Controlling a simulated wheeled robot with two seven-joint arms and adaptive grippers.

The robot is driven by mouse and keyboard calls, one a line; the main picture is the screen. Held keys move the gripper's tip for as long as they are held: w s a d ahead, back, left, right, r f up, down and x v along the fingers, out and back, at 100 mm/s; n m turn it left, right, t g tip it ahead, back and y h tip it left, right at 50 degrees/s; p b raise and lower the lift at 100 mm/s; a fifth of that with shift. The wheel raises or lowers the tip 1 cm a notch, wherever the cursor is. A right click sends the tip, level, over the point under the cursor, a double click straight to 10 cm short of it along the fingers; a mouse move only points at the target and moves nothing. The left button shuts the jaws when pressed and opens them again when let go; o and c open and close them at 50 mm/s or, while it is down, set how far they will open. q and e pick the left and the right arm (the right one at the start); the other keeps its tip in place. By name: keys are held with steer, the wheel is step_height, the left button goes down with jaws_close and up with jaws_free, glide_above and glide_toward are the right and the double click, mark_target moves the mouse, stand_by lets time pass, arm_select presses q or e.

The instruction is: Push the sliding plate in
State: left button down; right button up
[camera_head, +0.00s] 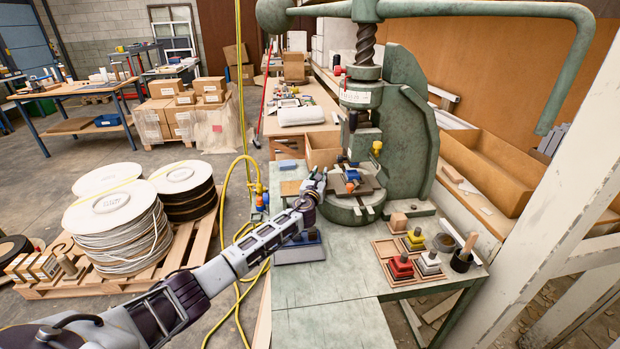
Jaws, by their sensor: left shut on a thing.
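The sliding plate (371,185) is a flat dark plate low on the round bed of the green fly press (413,130), below the screw and ram. A small blue and orange piece (350,175) sits at its left part. My left gripper (318,182) reaches in from the left and is at the plate's left side. Its jaws are shut on what seems to be the near left end of the plate; the fingers hide the exact contact. My right gripper is not in view.
Red (401,266), white (429,263) and yellow (415,239) blocks stand in wooden trays at the bench's right. A dark cup (462,260) stands beside them. The green bench top (330,277) is clear in front.

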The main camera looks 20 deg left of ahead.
arm_select(q)
steer(key=shift+d+r, duration=0.1)
steer(key=shift+d, duration=0.15)
steer(key=c, duration=1.6)
jaws_free()
steer(key=o, duration=0.4)
steer(key=shift+w+d, duration=0.15)
steer(key=shift+w, duration=0.05)
steer(key=shift+c, duration=0.2)
steer(key=shift+s, duration=0.1)
steer(key=shift+s, duration=0.15)
steer(key=shift+s, duration=0.65)
steer(key=s+d, duration=0.1)
steer(key=s, duration=0.9)
steer(key=shift+d, duration=0.35)
steer(key=shift+s, duration=0.1)
